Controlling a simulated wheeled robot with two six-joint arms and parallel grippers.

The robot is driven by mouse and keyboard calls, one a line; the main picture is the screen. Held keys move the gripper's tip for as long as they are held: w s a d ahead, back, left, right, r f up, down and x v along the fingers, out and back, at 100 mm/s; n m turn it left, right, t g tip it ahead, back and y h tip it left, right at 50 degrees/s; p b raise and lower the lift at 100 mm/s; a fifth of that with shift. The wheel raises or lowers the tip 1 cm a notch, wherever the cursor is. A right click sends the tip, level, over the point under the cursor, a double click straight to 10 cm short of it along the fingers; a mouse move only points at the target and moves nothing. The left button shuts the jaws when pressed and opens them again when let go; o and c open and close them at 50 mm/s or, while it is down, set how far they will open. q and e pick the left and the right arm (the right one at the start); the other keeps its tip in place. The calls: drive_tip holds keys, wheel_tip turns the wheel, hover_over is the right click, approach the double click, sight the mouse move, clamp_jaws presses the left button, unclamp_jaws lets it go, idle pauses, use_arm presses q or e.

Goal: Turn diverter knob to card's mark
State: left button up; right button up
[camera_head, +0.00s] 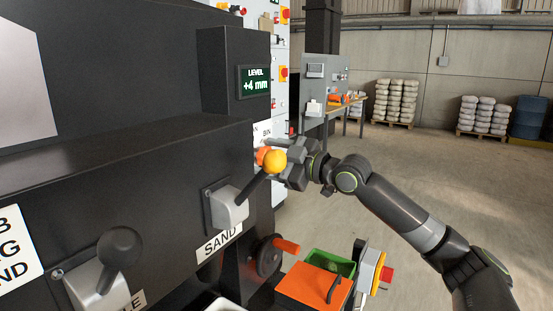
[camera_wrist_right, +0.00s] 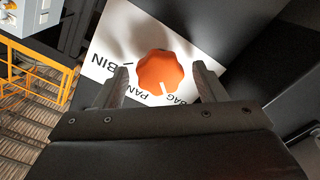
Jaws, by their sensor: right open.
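The orange diverter knob (camera_wrist_right: 165,72) sits on a white label plate (camera_wrist_right: 110,38) reading BIN, PAN and BAG in the right wrist view. Its white pointer line faces the bottom of the picture, toward the PAN and BAG labels. My right gripper (camera_wrist_right: 165,80) is open, with one finger on each side of the knob; I cannot tell whether they touch it. In the head view the right gripper (camera_head: 284,168) reaches the machine's side, and a bit of the orange knob (camera_head: 260,155) shows there. No card with a readable mark is in view. My left gripper is not in view.
A lever with a yellow ball (camera_head: 275,161) stands in front of the right gripper, above the SAND label (camera_head: 219,243). A black-knobbed lever (camera_head: 119,247) is at lower left. A display (camera_head: 254,81) reads LEVEL +4 mm. Open floor (camera_head: 420,160) lies to the right.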

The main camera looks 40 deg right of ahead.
drive_tip(key=shift+s, duration=0.1)
drive_tip(key=p+v, duration=1.7)
drive_tip(key=p, duration=0.1)
drive_tip(key=shift+p, duration=0.3)
idle(1.0)
drive_tip(key=shift+s+d, duration=0.1)
drive_tip(key=shift+d, duration=0.05)
idle(0.3)
